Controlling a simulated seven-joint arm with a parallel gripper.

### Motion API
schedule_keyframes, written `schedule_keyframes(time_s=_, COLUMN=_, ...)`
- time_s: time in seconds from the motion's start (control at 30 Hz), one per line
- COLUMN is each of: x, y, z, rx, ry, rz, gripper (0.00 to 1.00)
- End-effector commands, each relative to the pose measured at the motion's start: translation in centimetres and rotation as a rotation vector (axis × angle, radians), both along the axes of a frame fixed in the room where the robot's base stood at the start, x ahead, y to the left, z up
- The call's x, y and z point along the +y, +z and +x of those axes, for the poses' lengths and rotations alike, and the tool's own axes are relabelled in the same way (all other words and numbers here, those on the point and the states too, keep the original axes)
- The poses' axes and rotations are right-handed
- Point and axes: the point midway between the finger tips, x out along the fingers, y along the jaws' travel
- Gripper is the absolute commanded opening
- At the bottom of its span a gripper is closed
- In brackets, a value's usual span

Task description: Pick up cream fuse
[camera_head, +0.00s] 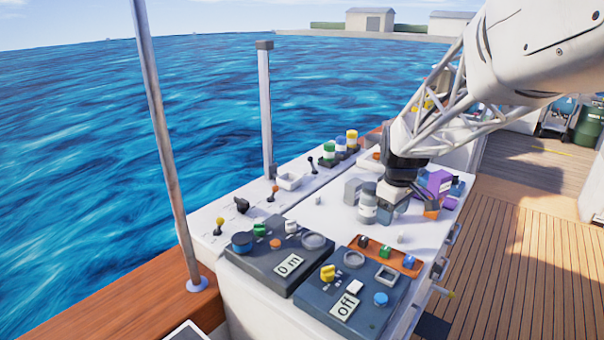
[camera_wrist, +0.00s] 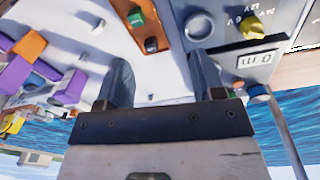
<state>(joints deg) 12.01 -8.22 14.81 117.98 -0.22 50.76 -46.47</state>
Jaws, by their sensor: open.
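My gripper (camera_head: 393,212) is low over the white worktop (camera_head: 330,222), beside a grey cylinder (camera_head: 368,205). In the wrist view my gripper (camera_wrist: 160,72) has its two blue-grey fingers wide apart, with white worktop between them and nothing held. A small pale piece (camera_head: 401,239) lies on the worktop in front of the gripper, near the orange tray. Small pale pieces also show at the upper left of the wrist view (camera_wrist: 98,26). I cannot tell for certain which pale piece is the cream fuse.
An orange tray (camera_head: 408,267) holds small coloured blocks. Dark panels reading "0 m" (camera_head: 262,262) and "off" (camera_head: 328,293) stand in front. Purple and orange blocks (camera_head: 440,183) crowd the gripper's right. A post (camera_head: 266,110) rises at the left edge. The worktop's left middle is mostly clear.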

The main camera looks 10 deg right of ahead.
Motion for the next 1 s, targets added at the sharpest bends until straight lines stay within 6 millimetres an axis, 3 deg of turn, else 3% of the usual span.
schedule_keyframes(time_s=0.2, x=-3.5, y=-3.2, z=4.7, rx=0.030, ry=0.107, rz=-0.002, gripper=0.62)
schedule_keyframes(time_s=0.53, x=-8.7, y=-8.7, z=10.4, rx=0.069, ry=0.264, rz=0.003, gripper=0.62)
schedule_keyframes(time_s=0.73, x=-10.5, y=-10.7, z=12.1, rx=0.079, ry=0.322, rz=0.006, gripper=0.62)
schedule_keyframes(time_s=1.0, x=-11.0, y=-11.2, z=12.5, rx=0.082, ry=0.338, rz=0.007, gripper=0.62)
